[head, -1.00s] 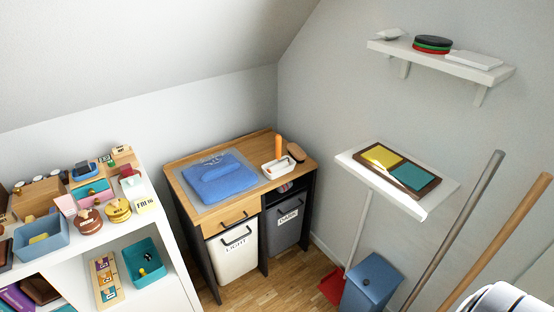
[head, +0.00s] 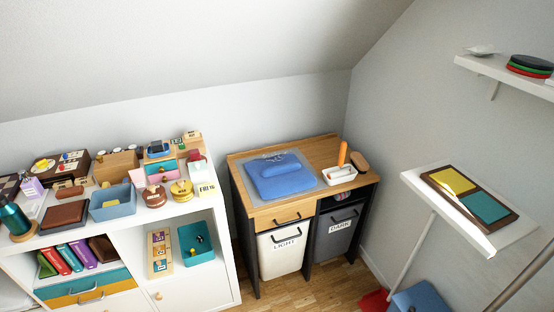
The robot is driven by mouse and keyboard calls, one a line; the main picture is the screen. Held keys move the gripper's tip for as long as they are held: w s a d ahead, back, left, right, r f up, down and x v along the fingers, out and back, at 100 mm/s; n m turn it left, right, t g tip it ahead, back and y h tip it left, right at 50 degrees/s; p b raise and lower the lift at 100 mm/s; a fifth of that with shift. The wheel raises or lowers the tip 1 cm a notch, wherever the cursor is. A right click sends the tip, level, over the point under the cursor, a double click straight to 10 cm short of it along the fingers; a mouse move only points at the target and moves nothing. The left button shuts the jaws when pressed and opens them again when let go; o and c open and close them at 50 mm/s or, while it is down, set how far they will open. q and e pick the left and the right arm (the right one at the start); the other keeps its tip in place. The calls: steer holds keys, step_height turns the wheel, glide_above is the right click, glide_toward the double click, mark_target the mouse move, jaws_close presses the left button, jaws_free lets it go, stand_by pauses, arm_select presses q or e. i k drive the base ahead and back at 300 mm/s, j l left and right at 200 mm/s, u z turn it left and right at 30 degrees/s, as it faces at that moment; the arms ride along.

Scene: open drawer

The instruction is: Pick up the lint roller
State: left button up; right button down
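No thing in the head view is clearly a lint roller. An upright orange handle-like piece (head: 342,153) stands at the white tray (head: 330,177) on the right end of the wooden cabinet top (head: 240,164); it may be the lint roller, but I cannot tell. A brown oval brush-like object (head: 360,161) lies just right of it. A folded blue cloth (head: 280,178) rests on a clear mat to the left. Neither of my grippers is in view.
Below the cabinet drawer (head: 280,218) are bins marked LIGHT (head: 282,252) and DARK (head: 337,236). A crowded white shelf unit (head: 212,282) stands left. A wall shelf (head: 457,217) and blue bin (head: 421,298) are right. Wooden floor shows in front of the cabinet.

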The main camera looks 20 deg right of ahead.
mark_target(336, 174)
steer(key=i+j+z, duration=0.1)
steer(key=i+z, duration=0.3)
steer(key=i, duration=0.5)
